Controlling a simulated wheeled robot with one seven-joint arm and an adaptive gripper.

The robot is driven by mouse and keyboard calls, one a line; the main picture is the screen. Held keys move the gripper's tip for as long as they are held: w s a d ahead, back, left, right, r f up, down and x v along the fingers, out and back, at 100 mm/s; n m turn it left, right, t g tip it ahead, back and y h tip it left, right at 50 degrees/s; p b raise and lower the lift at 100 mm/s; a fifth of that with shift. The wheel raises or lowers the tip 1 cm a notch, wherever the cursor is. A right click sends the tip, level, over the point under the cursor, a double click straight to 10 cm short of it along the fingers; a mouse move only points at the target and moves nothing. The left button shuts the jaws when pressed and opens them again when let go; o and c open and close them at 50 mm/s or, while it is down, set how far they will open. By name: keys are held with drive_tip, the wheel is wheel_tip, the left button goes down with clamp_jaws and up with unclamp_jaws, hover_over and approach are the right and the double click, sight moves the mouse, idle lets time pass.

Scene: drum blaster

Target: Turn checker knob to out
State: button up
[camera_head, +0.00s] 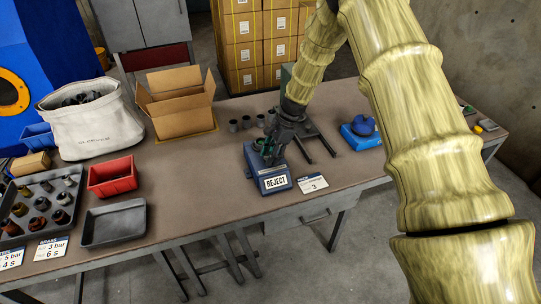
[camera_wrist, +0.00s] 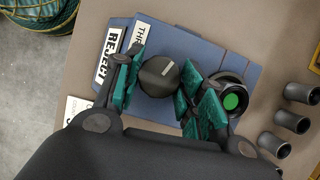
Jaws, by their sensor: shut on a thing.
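The blue checker (camera_head: 253,170) stands near the front edge of the workbench, with a white REJECT display on its front. In the wrist view the checker (camera_wrist: 190,45) fills the upper middle, with its REJECT display (camera_wrist: 108,57) at the left. Its dark round knob (camera_wrist: 159,76) has a short pale mark pointing up and right. A white label beginning "THR" (camera_wrist: 139,36) is partly in view beside the knob. My gripper (camera_wrist: 158,82) has its green finger pads on both sides of the knob and is shut on it. In the head view my gripper (camera_head: 270,149) hides the knob.
A green button (camera_wrist: 231,101) in a black ring sits close to the right finger. Several dark cups (camera_head: 246,122) stand behind the checker. A small sign (camera_head: 312,184) lies to its right. A red bin (camera_head: 113,177) and grey tray (camera_head: 114,223) are farther left.

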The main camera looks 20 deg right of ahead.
drive_tip(key=n+g, duration=0.1)
drive_tip(key=n, duration=0.1)
drive_tip(key=n+g+b, duration=0.1)
drive_tip(key=n, duration=0.2)
drive_tip(key=shift+w+f+n+h, duration=0.15)
drive_tip(key=shift+n+h, duration=0.15)
drive_tip(key=shift+h, duration=0.1)
drive_tip(key=n, duration=0.2)
drive_tip(key=n+g+h+b, duration=0.1)
drive_tip(key=n, duration=0.2)
drive_tip(key=shift+a+h+b, duration=0.1)
drive_tip(key=shift+h+b, duration=0.2)
drive_tip(key=n+h, duration=0.1)
drive_tip(key=n, duration=0.2)
drive_tip(key=n+g+h, duration=0.1)
drive_tip(key=n, duration=0.1)
drive_tip(key=shift+w+a+n+b, duration=0.1)
drive_tip(key=shift+a+n+b, duration=0.05)
drive_tip(key=shift+n+b, duration=0.25)
drive_tip(key=n+h, duration=0.1)
drive_tip(key=n, duration=0.4)
drive_tip(key=shift+a+h, duration=0.1)
drive_tip(key=shift+h, duration=0.3)
drive_tip(key=o, duration=1)
drive_tip(key=v, duration=1.2)
